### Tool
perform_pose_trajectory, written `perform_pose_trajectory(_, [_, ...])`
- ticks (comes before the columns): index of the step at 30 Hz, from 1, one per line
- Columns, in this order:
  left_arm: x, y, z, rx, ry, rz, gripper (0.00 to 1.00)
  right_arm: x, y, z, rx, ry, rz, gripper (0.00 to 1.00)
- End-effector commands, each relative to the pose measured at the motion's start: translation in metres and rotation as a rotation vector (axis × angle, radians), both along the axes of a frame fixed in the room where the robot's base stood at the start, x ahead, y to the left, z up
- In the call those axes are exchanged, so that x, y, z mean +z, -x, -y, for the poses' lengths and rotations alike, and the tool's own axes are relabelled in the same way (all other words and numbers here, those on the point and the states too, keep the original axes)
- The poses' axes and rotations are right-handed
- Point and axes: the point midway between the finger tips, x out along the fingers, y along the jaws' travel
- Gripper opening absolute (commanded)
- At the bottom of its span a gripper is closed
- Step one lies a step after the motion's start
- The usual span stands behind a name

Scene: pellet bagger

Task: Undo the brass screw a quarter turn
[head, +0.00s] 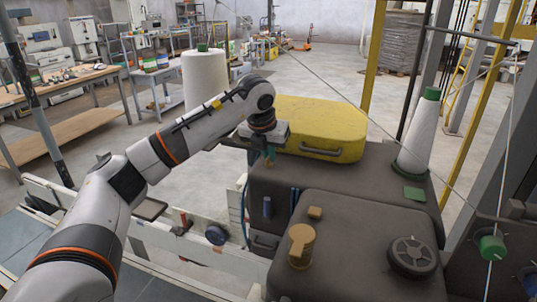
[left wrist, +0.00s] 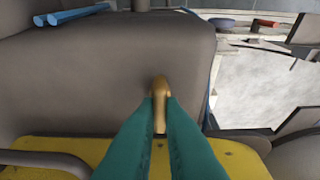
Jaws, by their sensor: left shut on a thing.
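The brass screw (left wrist: 160,86) shows in the left wrist view as a small golden piece at the edge of the dark grey machine body (left wrist: 90,80). My left gripper (left wrist: 160,103) has its two teal fingers shut on it, one on each side. In the head view the left gripper (head: 269,155) points down at the machine's far left corner, beside the yellow case. The screw is hidden there by the gripper. My right gripper is in neither view.
The yellow case (head: 320,128) lies close behind the left gripper. A white thread cone (head: 419,135) stands at the right.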

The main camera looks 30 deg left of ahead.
Motion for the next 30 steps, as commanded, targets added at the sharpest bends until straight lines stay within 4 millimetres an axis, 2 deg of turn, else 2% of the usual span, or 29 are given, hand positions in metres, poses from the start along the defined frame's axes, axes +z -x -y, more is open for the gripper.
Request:
perform_pose_trajectory(17, [0.0018, -0.0004, -0.0007, 0.036, 0.0, 0.003, 0.0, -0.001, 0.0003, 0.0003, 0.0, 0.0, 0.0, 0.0])
perform_pose_trajectory(18, [0.0018, -0.0004, -0.0007, 0.036, 0.0, 0.003, 0.11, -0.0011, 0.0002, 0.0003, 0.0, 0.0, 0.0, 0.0])
perform_pose_trajectory(21, [0.0016, -0.0003, -0.0006, 0.035, 0.0, 0.003, 0.28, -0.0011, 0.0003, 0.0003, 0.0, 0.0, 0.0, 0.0])
perform_pose_trajectory(22, [0.0014, -0.0003, -0.0005, 0.035, 0.0, 0.002, 0.3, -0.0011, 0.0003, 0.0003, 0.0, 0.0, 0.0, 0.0])
perform_pose_trajectory(30, [0.001, 0.0001, 0.0, 0.034, 0.0, 0.001, 0.3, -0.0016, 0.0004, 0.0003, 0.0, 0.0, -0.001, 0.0])
